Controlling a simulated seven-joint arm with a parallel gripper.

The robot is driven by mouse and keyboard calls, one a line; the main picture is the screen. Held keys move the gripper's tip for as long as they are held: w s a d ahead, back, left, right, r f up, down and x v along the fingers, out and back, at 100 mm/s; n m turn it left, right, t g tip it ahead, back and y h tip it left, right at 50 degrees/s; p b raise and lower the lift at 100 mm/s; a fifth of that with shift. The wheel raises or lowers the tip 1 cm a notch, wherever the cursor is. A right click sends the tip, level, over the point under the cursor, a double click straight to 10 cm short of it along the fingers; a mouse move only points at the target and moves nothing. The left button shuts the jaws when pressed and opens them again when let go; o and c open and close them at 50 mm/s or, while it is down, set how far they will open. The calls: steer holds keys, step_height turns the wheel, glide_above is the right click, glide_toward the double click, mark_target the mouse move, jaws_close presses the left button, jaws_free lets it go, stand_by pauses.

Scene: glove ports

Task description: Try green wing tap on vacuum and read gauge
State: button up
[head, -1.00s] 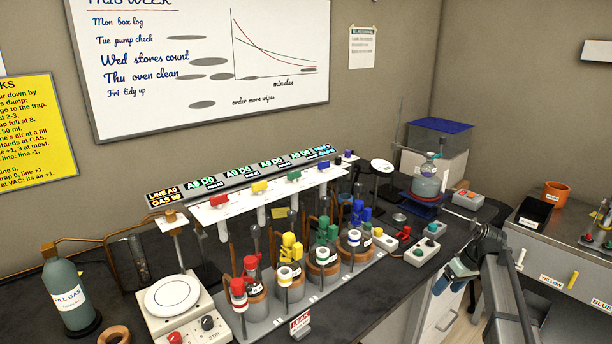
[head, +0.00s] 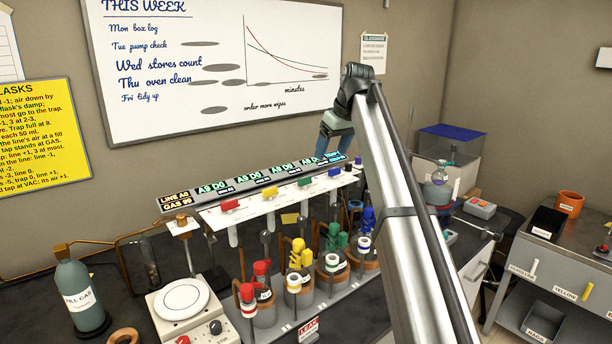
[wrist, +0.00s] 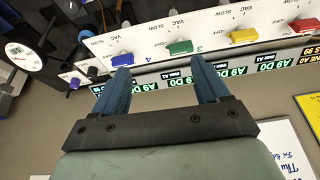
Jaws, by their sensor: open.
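The green wing tap (head: 305,181) sits on the white tap panel (head: 260,209), between the yellow tap (head: 270,192) and the blue tap (head: 334,172). In the wrist view the green tap (wrist: 180,47) lies just beyond the gap between my fingertips, its wing lying roughly along the panel. VAC and SLOW marks show around it. My gripper (wrist: 163,72) is open and empty; in the head view its blue fingers (head: 333,147) point down above the panel's right end. A round white dial gauge (wrist: 18,55) shows at the wrist view's left; its reading is too small to tell.
A display strip (head: 255,182) behind the taps shows A9 D0 several times. Flasks with coloured clamps (head: 300,255) stand below the panel. The whiteboard wall (head: 210,60) is close behind. My arm hides the bench's right middle.

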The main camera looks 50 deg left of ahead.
mark_target(305, 178)
steer(key=s+a+r, duration=0.2)
steer(key=s+r, duration=0.1)
steer(key=s, duration=0.1)
steer(key=x, duration=1.3)
steer(key=shift+w+a+f, duration=0.15)
steer(key=shift+w+f, duration=0.05)
steer(key=shift+w, duration=0.05)
steer(key=shift+c, duration=0.2)
steer(key=c, duration=1)
